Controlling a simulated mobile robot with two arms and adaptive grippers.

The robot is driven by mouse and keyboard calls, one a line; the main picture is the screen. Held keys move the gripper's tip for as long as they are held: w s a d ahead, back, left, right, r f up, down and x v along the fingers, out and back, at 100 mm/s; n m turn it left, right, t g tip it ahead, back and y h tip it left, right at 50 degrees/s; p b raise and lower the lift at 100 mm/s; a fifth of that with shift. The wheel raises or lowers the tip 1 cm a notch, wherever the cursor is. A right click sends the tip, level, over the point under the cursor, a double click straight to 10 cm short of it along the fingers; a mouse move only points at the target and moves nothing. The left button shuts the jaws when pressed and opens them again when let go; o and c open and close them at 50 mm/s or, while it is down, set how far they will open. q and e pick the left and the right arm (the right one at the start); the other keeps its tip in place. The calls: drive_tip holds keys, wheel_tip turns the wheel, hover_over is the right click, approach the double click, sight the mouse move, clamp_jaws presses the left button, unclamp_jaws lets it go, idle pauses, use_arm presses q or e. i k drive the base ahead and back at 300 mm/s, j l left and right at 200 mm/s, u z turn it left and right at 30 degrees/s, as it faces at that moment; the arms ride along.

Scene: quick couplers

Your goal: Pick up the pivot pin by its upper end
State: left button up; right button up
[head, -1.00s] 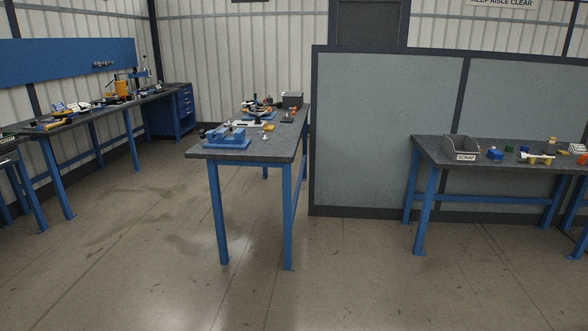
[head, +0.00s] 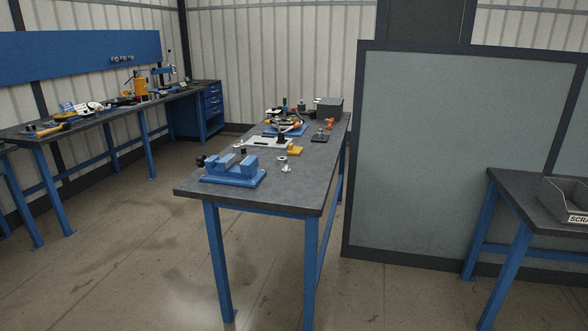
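I cannot make out the pivot pin for certain at this distance. Small pale metal parts (head: 286,168) stand on the middle workbench (head: 295,195), right of a blue vise (head: 233,173); they are too small to name. Neither of my grippers is in view.
The middle bench also bears a yellow block (head: 295,151), a white plate (head: 268,142) and a grey box (head: 329,106). A grey partition (head: 450,160) stands to its right, with a scrap bin (head: 565,205) on another bench. Open floor (head: 130,260) lies left and in front.

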sight(236, 148)
drive_tip(key=i+l+u, duration=0.1)
drive_tip(key=i+u, duration=0.25)
drive_tip(key=i, duration=0.15)
drive_tip(key=i+l+u, duration=0.35)
drive_tip(key=i+j, duration=0.1)
